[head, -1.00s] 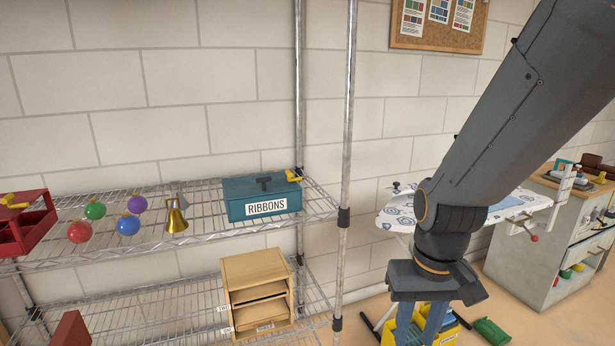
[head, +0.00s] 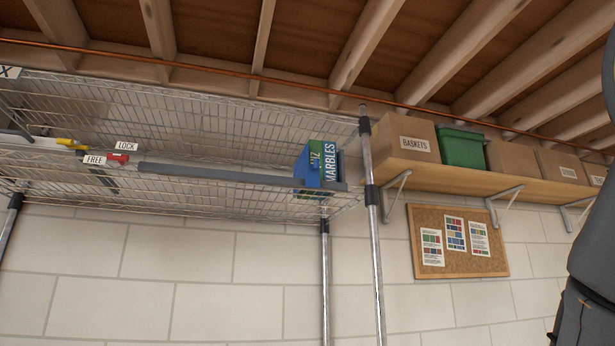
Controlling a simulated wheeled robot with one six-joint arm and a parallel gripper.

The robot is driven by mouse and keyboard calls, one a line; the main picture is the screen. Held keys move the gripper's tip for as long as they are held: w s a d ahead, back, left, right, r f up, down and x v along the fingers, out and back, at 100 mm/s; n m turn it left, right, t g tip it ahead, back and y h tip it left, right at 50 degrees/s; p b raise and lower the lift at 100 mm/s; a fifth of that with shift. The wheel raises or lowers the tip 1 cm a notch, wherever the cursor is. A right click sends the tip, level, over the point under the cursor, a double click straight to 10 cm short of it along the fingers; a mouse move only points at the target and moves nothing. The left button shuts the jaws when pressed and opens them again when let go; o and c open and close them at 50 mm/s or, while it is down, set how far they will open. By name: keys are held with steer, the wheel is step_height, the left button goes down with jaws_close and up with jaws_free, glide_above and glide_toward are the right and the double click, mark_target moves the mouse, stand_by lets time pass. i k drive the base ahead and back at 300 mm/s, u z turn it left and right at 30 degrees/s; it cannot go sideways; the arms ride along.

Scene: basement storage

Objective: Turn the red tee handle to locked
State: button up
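A small red handle (head: 118,157) sits at the upper left, at the front edge of the high wire shelf (head: 230,205). A white LOCK label (head: 126,146) is just above it and a white FREE label (head: 95,160) is just left of it. The handle is small, so I cannot tell which label it points to. A yellow handle-like piece (head: 72,143) is a little further left. My gripper is out of view; only part of my arm shows at the right edge.
A blue and green MARBLES box (head: 320,165) stands at the shelf's right end, by metal posts. A wall shelf (head: 465,178) on brackets holds cardboard boxes and a green bin (head: 460,147). Wooden joists and a copper pipe run overhead.

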mark_target(121, 159)
steer(key=u, duration=0.7)
steer(key=k, duration=0.15)
steer(key=u, duration=1)
steer(key=i, duration=0.3)
steer(key=k, duration=0.5)
steer(key=z, duration=0.6)
steer(key=i, duration=0.85)
steer(key=u, duration=0.8)
